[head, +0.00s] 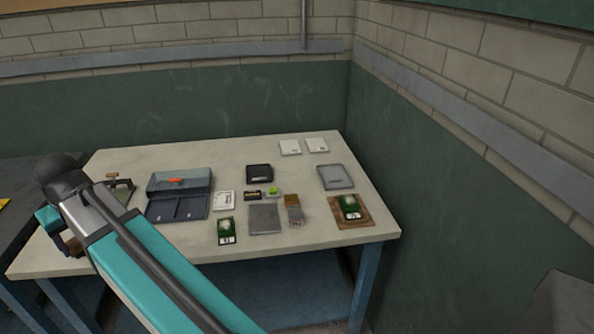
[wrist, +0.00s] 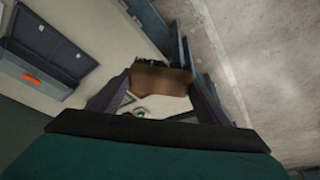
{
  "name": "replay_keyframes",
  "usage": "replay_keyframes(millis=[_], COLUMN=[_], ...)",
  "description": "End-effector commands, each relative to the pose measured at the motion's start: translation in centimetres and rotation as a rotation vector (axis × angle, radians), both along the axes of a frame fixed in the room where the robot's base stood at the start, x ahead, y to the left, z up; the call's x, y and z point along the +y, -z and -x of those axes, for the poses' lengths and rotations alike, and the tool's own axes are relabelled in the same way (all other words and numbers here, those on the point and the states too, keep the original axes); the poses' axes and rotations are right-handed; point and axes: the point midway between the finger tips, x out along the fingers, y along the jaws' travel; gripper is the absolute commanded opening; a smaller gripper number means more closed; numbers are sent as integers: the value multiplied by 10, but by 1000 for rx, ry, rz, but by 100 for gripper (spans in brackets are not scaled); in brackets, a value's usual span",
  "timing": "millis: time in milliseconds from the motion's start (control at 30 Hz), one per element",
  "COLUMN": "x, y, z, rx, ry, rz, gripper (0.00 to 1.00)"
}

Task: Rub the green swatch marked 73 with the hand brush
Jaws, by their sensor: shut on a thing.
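Two green swatches with white number labels lie on the table. One green swatch (head: 226,229) lies near the front edge at the middle. The other green swatch (head: 350,205) lies on a brown board (head: 337,222) at the right. Both numbers are too small to read, so I cannot tell which is 73. My gripper (head: 68,238) is at the table's left front, far left of both swatches. In the wrist view my gripper (wrist: 161,82) is shut on a brown wooden block, apparently the hand brush (wrist: 160,78). Its bristles are not clear.
A blue-grey case (head: 180,182) with an orange part stands between my gripper and the swatches. A grey plate (head: 264,219), a brown-topped block (head: 293,211), a black box (head: 259,173) and a grey tray (head: 336,177) lie near the swatches. A wall borders the right.

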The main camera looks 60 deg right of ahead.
Motion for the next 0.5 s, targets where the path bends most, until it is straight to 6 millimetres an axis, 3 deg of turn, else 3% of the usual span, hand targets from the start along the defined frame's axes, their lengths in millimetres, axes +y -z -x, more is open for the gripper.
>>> replay_keyframes(millis=[300, 500], x=[5, -24], y=[0, 0], z=[0, -1], rx=[0, 0], ry=[-1, 87], rz=[-1, 1], gripper=[52, 52])
